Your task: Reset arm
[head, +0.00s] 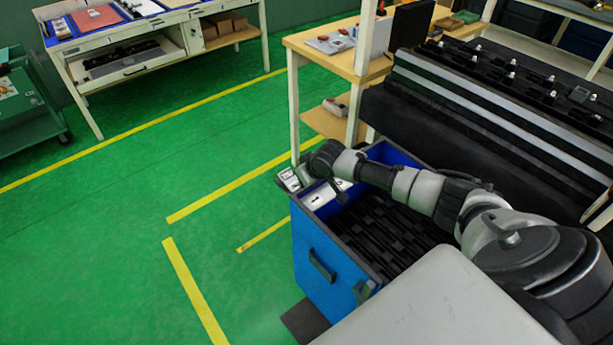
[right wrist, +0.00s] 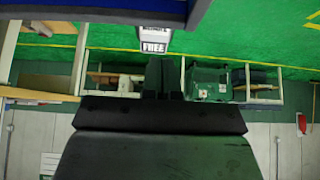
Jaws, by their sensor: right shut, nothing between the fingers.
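My right arm (head: 415,190) comes in from the right in the head view and reaches across the top of a blue bin (head: 322,265). Its wrist end is above the bin's far left corner, and the fingers are hard to make out there. In the right wrist view my right gripper (right wrist: 163,78) shows as two dark fingers close together, shut and empty. My left gripper is not in view.
Black parts (head: 375,230) fill the bin. White labels (head: 320,196) are at its far left edge; a "FREE" sign (right wrist: 153,47) shows in the wrist view. A black trim rack (head: 490,110) stands behind my arm. The green floor (head: 120,230) left is clear.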

